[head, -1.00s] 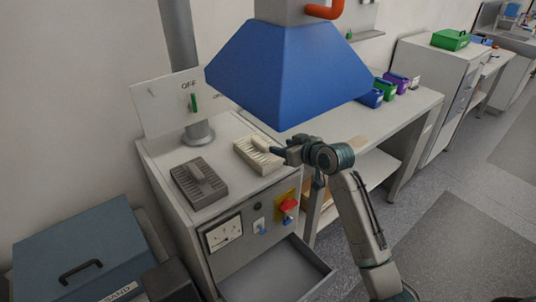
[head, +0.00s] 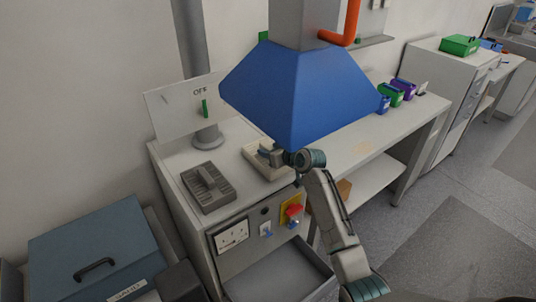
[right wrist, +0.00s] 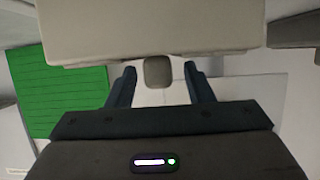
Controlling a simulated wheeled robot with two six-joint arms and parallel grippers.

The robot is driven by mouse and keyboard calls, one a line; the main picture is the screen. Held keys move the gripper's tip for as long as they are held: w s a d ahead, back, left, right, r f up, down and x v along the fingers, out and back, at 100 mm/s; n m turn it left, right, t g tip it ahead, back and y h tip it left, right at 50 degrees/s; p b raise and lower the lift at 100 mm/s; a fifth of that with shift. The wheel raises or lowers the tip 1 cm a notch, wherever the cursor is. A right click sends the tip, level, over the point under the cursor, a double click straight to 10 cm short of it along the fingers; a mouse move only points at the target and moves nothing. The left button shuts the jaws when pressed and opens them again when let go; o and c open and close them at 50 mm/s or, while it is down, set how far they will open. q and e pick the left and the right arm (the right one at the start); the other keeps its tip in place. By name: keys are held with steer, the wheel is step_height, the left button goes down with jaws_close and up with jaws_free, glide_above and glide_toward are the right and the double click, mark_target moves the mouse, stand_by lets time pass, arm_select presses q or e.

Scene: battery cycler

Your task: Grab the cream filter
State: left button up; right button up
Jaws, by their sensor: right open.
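The cream filter (head: 268,170) lies on top of the grey cabinet, partly hidden by my right gripper and the blue hood. My right gripper (head: 268,154) is over it, with its fingers pointing left. In the right wrist view my right gripper (right wrist: 159,72) is open, with a small grey-brown block between and just beyond its fingertips. A broad cream surface fills the top of that view. I cannot tell whether the fingers touch the filter. My left gripper is not in view.
A dark grey filter (head: 208,188) lies left of the cream one. The blue hood (head: 297,95) hangs close above my right gripper. An open drawer (head: 285,275) juts from the cabinet front below a red knob (head: 294,213). A blue sand box (head: 95,255) stands at lower left.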

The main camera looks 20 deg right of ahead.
steer(key=shift+w+f, duration=0.1)
steer(key=shift+w, duration=0.05)
jaws_close()
